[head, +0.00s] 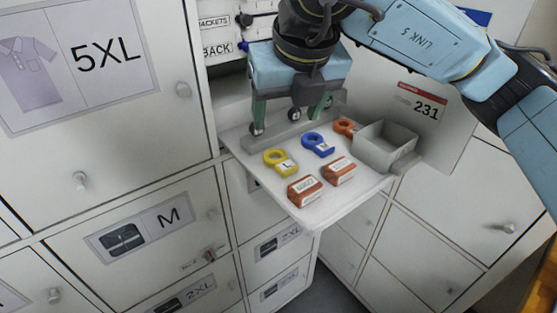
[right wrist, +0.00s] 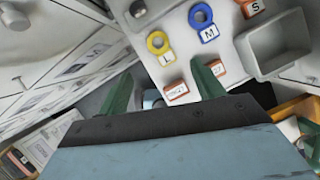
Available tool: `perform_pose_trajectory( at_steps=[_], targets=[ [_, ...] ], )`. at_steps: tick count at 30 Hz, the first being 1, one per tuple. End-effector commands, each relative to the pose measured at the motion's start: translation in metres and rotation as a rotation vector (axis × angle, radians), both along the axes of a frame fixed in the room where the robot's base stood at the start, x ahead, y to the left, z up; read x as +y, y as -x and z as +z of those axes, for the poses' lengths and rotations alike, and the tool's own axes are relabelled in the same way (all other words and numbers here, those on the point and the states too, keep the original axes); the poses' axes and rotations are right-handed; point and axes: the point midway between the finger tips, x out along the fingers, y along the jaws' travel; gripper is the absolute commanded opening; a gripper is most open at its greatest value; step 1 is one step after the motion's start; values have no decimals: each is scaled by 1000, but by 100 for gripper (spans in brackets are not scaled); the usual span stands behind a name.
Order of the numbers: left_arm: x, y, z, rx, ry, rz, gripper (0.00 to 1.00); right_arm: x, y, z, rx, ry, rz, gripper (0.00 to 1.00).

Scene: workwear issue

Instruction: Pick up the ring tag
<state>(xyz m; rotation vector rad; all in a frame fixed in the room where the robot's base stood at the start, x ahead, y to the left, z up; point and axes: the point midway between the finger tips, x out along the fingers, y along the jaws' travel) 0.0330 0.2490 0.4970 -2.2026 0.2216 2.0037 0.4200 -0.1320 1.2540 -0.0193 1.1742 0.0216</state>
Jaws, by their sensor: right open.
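Three ring tags lie on a small white shelf (head: 325,212). The yellow one (head: 281,162) is marked L, the blue one (head: 318,144) M, and the orange one (head: 345,128) is partly hidden by the grey bin. In the right wrist view the yellow tag (right wrist: 159,46), blue tag (right wrist: 204,22) and orange tag (right wrist: 250,7), marked S, all show. My right gripper (head: 289,118) is open and empty, above the back of the shelf, behind the yellow and blue tags in the head view. Its two green fingers (right wrist: 163,84) also show in the right wrist view.
Two orange-brown labelled blocks (head: 304,190) (head: 339,170) lie in front of the tags. An empty grey bin (head: 387,158) stands at the shelf's right. White lockers (head: 100,180) flank the shelf on the left, and a panel marked 231 (head: 425,112) on the right.

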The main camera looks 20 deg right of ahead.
Motion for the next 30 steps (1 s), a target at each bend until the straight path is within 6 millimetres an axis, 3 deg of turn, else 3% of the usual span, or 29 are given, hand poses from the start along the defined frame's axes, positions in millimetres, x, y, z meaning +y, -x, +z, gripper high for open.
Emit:
perform_pose_trajectory(
  at_steps=[3,9,16,24,30],
  targets=[
    [0,1,2,2,0,0,36,0,-9,-24,7,0,1,67],
    [0,2,3,3,-1,0,36,1,-21,-53,6,-1,4,67],
    [0,2,6,3,-1,0,36,2,-28,-67,7,-2,4,67],
    [0,2,13,4,-1,0,36,4,-44,-102,5,-2,5,67],
    [0,2,13,4,-1,0,36,4,-46,-107,4,-4,6,67]
  ],
)
